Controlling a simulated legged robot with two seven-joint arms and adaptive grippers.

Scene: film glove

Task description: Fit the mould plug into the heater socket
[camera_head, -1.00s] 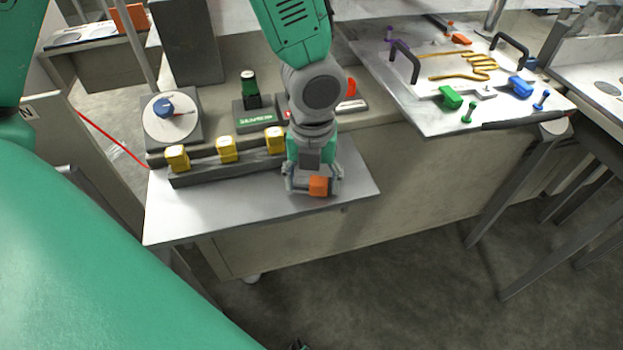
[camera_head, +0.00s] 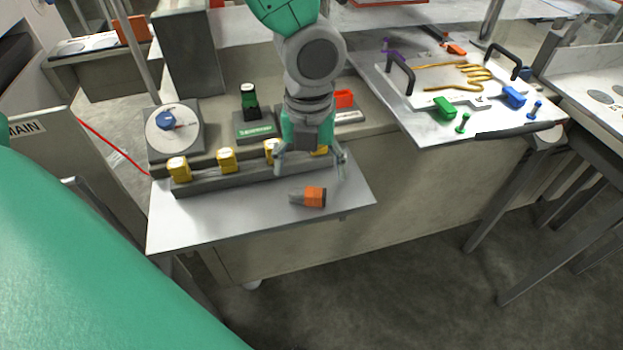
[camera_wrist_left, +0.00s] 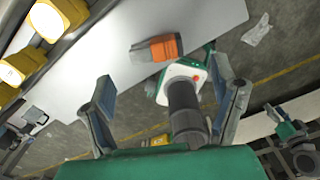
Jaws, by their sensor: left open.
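An orange plug with a grey tip, likely the mould plug (camera_head: 314,197), lies on its side on the pale shelf (camera_head: 220,220). It also shows in the left wrist view (camera_wrist_left: 162,48), beyond the fingers. My left gripper (camera_head: 312,168) is open and empty, above and behind the plug in the head view and apart from it. Its two fingers also show spread in the left wrist view (camera_wrist_left: 171,90). I cannot tell for sure which part is the heater socket. A red-orange block (camera_head: 344,98) stands on the bench, partly hidden by my arm. My right gripper is out of view.
Several yellow blocks (camera_head: 227,158) stand on a dark rail behind the shelf. A plate with black handles (camera_head: 402,78) and coloured connectors lies right. The shelf's front left is clear.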

